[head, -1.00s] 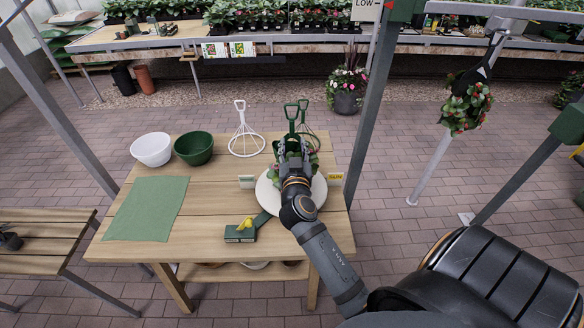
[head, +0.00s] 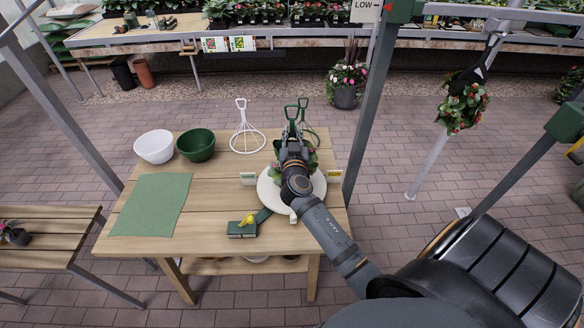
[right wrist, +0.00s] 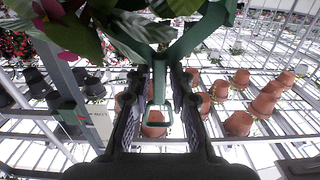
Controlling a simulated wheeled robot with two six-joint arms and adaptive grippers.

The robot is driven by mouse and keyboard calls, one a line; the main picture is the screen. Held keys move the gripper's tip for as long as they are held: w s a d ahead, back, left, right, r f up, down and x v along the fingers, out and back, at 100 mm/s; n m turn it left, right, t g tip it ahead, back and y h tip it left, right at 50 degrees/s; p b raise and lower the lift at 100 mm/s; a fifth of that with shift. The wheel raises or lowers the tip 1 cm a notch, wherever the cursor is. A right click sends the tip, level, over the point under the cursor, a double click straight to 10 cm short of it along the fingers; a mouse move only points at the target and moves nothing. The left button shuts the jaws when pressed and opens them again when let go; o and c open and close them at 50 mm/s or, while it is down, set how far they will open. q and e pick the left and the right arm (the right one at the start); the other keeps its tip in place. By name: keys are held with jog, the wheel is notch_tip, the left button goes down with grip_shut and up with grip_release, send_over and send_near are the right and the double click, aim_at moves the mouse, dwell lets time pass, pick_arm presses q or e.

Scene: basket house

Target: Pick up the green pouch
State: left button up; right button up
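On the round white plate (head: 317,189) stands a leafy planted holder, which I take to be the green pouch; its body is mostly hidden behind my right gripper, and leaves (head: 311,164) show beside it. A green D-shaped handle (head: 292,113) rises above it. My right gripper (head: 292,138) reaches in at the handle's stem. In the right wrist view, the green straps meet in a stem and handle (right wrist: 160,117) between the two fingers of the right gripper (right wrist: 160,85). A gap shows between the fingers, so it looks open around the stem. My left gripper is out of view.
White (head: 154,147) and green (head: 195,146) bowls, a green cloth (head: 150,206) and a green box (head: 242,230) with a yellow item share the table.

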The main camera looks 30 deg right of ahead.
grip_shut()
jog(key=shift+r, duration=0.1)
jog(key=shift+w, duration=0.1)
jog(key=shift+d+r, duration=0.1)
jog(key=shift+r, duration=0.2)
notch_tip(320, 180, up, 17)
jog(key=b, duration=0.1)
jog(key=shift+r+b, duration=0.2)
jog(key=shift+b, duration=0.1)
